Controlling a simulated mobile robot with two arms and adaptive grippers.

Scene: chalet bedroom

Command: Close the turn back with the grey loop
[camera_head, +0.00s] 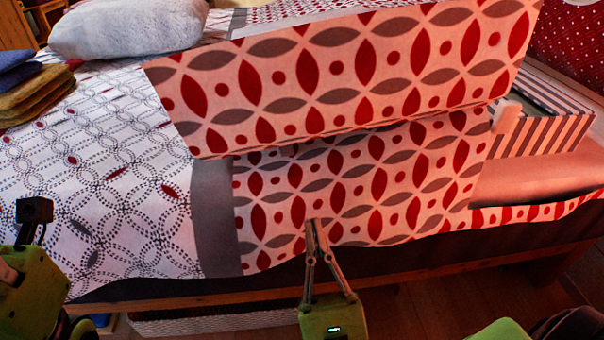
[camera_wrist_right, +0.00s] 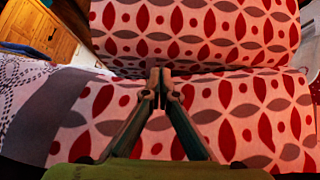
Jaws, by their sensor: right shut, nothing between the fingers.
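The turn back (camera_head: 350,75) is a panel of red and grey oval-patterned cloth, standing raised and tilted above the matching cloth on the bed (camera_head: 330,185). It also shows at the top of the right wrist view (camera_wrist_right: 200,35). My right gripper (camera_head: 316,224) is shut and empty, in front of the lower patterned cloth near the bed's front edge, below the raised panel. In the right wrist view its fingertips (camera_wrist_right: 161,85) meet just below the panel's lower edge. I cannot make out a grey loop. My left gripper's green body (camera_head: 35,285) shows at the left edge; its fingers are unclear.
A grey band (camera_head: 212,215) borders the white dotted bedspread (camera_head: 110,190). A pale fluffy pillow (camera_head: 125,28) and folded cloths (camera_head: 35,90) lie at the back left. A striped box (camera_head: 550,130) stands at the right. A wooden rail (camera_head: 430,275) runs along the bed front.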

